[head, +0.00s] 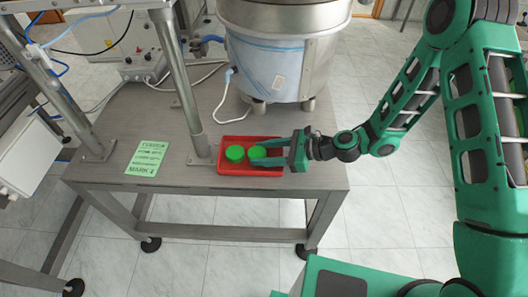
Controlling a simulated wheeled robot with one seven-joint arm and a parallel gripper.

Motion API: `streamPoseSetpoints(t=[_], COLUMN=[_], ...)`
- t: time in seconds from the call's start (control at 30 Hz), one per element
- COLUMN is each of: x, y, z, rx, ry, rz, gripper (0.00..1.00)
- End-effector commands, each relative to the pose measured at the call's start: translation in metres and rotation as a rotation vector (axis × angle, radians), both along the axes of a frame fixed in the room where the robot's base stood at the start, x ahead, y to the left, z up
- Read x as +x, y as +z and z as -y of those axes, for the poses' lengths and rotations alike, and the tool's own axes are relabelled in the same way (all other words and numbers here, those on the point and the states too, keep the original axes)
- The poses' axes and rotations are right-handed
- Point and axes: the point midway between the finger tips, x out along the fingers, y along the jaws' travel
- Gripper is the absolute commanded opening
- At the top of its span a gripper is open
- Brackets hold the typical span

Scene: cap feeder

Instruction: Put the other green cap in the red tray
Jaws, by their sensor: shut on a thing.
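The red tray (224,142) lies near the front right of the grey table. One green cap (235,153) rests in its left part. A second green cap (257,152) is just to the right of the first, at the ends of my gripper's fingers. My gripper (262,153) reaches in from the right, over the tray, and is shut on this second cap. I cannot tell whether the held cap touches the tray floor. The fingers hide the right part of the tray.
A large metal bowl feeder (285,50) stands on the table (120,115) behind the tray. A metal post (180,85) rises just left of the tray. A green label sheet (147,158) lies farther left. The table's front edge is close to the tray.

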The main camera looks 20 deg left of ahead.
Motion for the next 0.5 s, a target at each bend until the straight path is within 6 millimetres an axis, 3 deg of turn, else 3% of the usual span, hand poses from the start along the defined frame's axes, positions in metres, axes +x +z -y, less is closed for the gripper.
streamPoseSetpoints(t=[0.3,0.33,0.37,0.5], x=[0.0,0.0,0.0,0.0], y=[-0.002,-0.0024,-0.0021,-0.0019], z=[-0.0003,-0.0003,-0.0003,-0.0005], rx=[0.001,0.0,0.0,0.0], ry=[0.0,0.0,0.0,0.0], rz=[0.0,0.001,0.001,0.001], gripper=[0.24,0.47,0.53,0.53])
